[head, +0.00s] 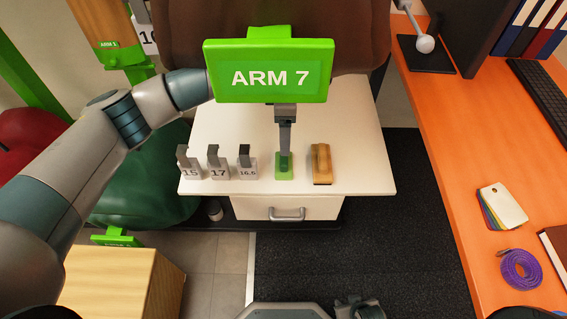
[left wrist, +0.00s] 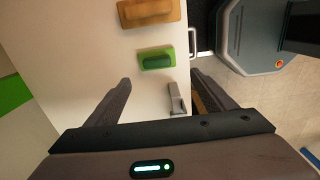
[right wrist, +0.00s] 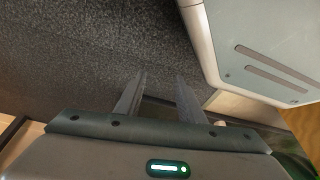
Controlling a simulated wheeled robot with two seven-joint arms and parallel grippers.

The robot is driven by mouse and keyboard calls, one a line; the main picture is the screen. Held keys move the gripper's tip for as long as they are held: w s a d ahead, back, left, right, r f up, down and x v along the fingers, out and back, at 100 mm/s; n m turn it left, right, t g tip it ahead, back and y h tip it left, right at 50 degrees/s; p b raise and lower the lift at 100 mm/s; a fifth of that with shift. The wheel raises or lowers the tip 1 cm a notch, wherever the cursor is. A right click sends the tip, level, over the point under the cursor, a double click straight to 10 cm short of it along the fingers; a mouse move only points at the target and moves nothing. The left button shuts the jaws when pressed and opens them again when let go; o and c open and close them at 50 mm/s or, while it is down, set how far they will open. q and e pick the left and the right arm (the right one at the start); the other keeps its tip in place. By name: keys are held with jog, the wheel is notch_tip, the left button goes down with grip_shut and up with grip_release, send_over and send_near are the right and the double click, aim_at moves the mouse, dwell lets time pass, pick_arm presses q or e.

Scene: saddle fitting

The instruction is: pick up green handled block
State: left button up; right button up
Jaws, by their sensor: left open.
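The green handled block (head: 284,172) lies on the white cabinet top, left of a wooden block (head: 322,165). In the left wrist view the green block (left wrist: 156,59) lies just beyond the fingertips, its darker green handle facing the camera. My left gripper (left wrist: 161,77) is open and empty over the cabinet top. In the head view a green "ARM 7" sign hides most of it, and a grey finger overlaps the block's top; contact cannot be told. My right gripper (head: 358,306) is low at the bottom edge; in its wrist view (right wrist: 161,74) its fingers are apart and empty.
Metal pieces numbered 15 (head: 190,172), 17 (head: 218,172) and 16.6 (head: 247,172) stand left of the green block. The "ARM 7" sign (head: 268,72) hangs over the cabinet top (head: 365,180). An orange desk (head: 450,180) is at right. Dark floor lies between.

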pick_arm(q)
jog(key=p, duration=0.1)
send_over(284, 159)
jog(key=shift+d+f, duration=0.1)
jog(key=shift+f, duration=3.3)
pick_arm(e)
jog(key=shift+w+a+r+t, duration=0.35)
jog(key=shift+w+a+t, duration=0.05)
jog(key=shift+w+a, duration=0.25)
pick_arm(q)
jog(key=shift+f+p, duration=0.15)
jog(key=shift+p, duration=0.15)
pick_arm(e)
jog(key=shift+r, duration=0.1)
pick_arm(q)
jog(key=shift+w+f, duration=0.1)
jog(key=shift+f, duration=0.2)
jog(key=shift+w+f+p, duration=0.2)
jog(key=shift+f+p, duration=0.1)
jog(key=shift+f, duration=0.8)
jog(key=shift+w+f+p, duration=0.15)
jog(key=shift+f+p, duration=0.15)
jog(key=shift+f, duration=0.75)
pick_arm(e)
jog(key=shift+w+a+r+t+y, duration=0.3)
jog(key=shift+w+a+r+t, duration=0.15)
jog(key=shift+w+a+t, duration=0.2)
pick_arm(q)
jog(key=shift+c, duration=0.7)
jog(key=c, duration=1)
